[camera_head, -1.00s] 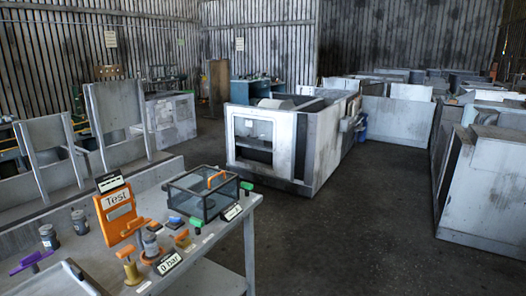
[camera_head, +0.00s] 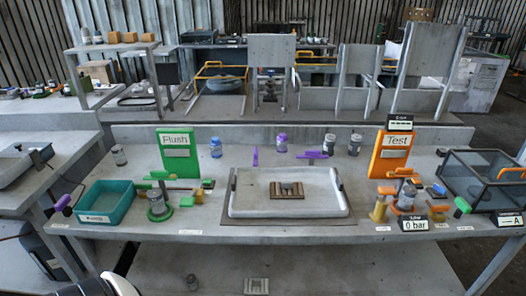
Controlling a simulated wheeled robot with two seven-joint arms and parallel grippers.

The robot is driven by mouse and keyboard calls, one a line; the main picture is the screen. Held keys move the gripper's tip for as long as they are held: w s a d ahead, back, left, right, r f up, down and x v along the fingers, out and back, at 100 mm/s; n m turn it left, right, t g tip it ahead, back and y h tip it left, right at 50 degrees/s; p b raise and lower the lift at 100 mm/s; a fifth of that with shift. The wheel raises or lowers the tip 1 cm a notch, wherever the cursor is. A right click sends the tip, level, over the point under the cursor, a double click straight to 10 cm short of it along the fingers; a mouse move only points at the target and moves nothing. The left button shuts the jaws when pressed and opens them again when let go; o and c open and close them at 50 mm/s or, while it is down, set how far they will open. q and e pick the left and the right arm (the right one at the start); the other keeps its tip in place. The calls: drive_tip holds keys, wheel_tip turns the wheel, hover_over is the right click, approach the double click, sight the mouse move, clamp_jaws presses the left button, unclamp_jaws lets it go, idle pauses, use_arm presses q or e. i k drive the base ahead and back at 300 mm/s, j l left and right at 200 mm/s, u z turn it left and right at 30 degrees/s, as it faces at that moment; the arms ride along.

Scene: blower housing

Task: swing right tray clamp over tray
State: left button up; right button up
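A pale grey tray (camera_head: 240,207) sits on a dark mat in the middle of the workbench. A brown ribbed block (camera_head: 287,190) with a small grey part on it lies in the tray. Two purple clamp handles stand behind the tray's back edge: the left one (camera_head: 255,157) is upright, and the right one (camera_head: 313,155) points sideways. Neither clamp visibly lies over the tray. A white and black piece at the bottom left looks like part of my arm. No gripper fingers show.
A green Flush sign (camera_head: 179,154), teal bin (camera_head: 106,206) and green fixture are left of the tray. An orange Test sign (camera_head: 390,155), orange fixtures, a 0 bar label (camera_head: 414,225) and a glass-sided box (camera_head: 482,180) are right. Several jars stand behind the tray.

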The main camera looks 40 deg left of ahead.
sight(311, 155)
drive_tip(key=u, duration=1)
